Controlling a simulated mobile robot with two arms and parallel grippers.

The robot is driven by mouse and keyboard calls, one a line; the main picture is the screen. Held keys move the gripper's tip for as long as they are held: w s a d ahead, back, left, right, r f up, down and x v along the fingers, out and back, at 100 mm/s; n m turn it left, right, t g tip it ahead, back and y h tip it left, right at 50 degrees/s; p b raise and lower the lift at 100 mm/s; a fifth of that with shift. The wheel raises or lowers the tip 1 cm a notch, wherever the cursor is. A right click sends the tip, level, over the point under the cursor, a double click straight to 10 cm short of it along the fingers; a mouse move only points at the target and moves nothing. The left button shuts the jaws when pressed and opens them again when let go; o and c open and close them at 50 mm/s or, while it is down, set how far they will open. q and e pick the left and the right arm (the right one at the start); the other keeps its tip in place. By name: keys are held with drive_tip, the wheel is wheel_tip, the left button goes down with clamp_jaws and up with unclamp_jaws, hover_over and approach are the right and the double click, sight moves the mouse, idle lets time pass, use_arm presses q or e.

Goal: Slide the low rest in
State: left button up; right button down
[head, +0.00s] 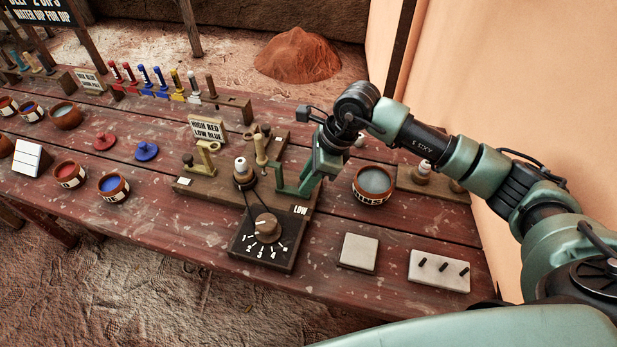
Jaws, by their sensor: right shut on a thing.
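My right gripper (286,186) reaches in from the right, low over the right side of the wooden device (212,189), beside the LOW label (301,210). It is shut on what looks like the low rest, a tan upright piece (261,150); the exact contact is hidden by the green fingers. A spindle with a pale top (241,170) stands to the left of the gripper. A similar tan rest (206,158) stands on the left side of the device. My left gripper is not in view.
A dial box (265,240) is at the device's front. A bowl of grey liquid (372,184) stands to the right of the gripper. A pale block (358,252) and a pegged slab (439,271) lie front right. A sign (207,129) stands behind.

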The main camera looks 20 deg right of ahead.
drive_tip(key=w+a+b, duration=0.1)
drive_tip(key=w+a, duration=0.1)
drive_tip(key=shift+a+b, duration=0.35)
drive_tip(key=shift+w+a+r, duration=0.15)
drive_tip(key=shift+w+a, duration=0.1)
drive_tip(key=shift+a, duration=0.15)
drive_tip(key=c, duration=1.3)
unclamp_jaws()
drive_tip(key=shift+o, duration=0.6)
drive_tip(key=shift+a, duration=0.1)
